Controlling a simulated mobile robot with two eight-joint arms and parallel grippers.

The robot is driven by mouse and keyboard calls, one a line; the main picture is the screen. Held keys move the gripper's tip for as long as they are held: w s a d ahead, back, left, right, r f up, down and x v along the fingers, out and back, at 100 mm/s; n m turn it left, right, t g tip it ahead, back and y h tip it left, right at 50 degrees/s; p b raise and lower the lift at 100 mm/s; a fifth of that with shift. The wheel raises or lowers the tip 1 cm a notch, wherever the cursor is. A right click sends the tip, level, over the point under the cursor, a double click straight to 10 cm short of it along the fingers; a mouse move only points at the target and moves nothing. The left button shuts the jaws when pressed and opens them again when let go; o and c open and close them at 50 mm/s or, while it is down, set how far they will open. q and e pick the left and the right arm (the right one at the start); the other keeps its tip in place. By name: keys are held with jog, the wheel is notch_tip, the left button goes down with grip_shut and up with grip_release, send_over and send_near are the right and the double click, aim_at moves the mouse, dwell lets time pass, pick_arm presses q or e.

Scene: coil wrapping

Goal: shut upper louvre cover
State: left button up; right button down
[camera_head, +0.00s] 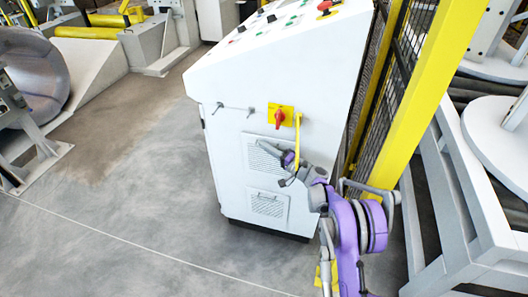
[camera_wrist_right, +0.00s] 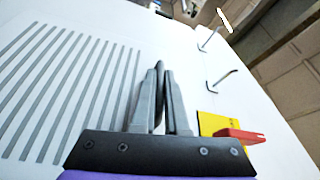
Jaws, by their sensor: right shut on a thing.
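The upper louvre cover (camera_head: 262,152) is a white slatted panel on the side of the white control cabinet. Its grey slats (camera_wrist_right: 60,85) fill the left of the right wrist view. It looks almost flush with the cabinet; I cannot tell whether a gap remains. My right gripper (camera_head: 282,157) is at the cover's right side. In the right wrist view its fingers (camera_wrist_right: 160,72) are close together on a thin dark part beside the slats, seemingly part of the cover; the fingers mostly hide it. My left gripper is out of view.
A red switch on a yellow plate (camera_head: 285,106) sits just above the cover, close to my gripper. Two thin hooks (camera_head: 250,111) stick out to its left. A lower louvre cover (camera_head: 267,204) is below. A yellow fence post (camera_head: 420,80) stands right.

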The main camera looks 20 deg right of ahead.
jog(key=shift+w+d, duration=0.25)
jog(key=shift+w, duration=0.1)
jog(key=shift+d+r, duration=0.1)
jog(key=shift+r, duration=0.05)
jog(key=c, duration=0.9)
grip_release()
jog(key=shift+w, duration=0.1)
jog(key=shift+c, duration=0.2)
jog(key=v, duration=1)
jog(key=shift+s+d, duration=0.15)
jog(key=shift+s, duration=0.25)
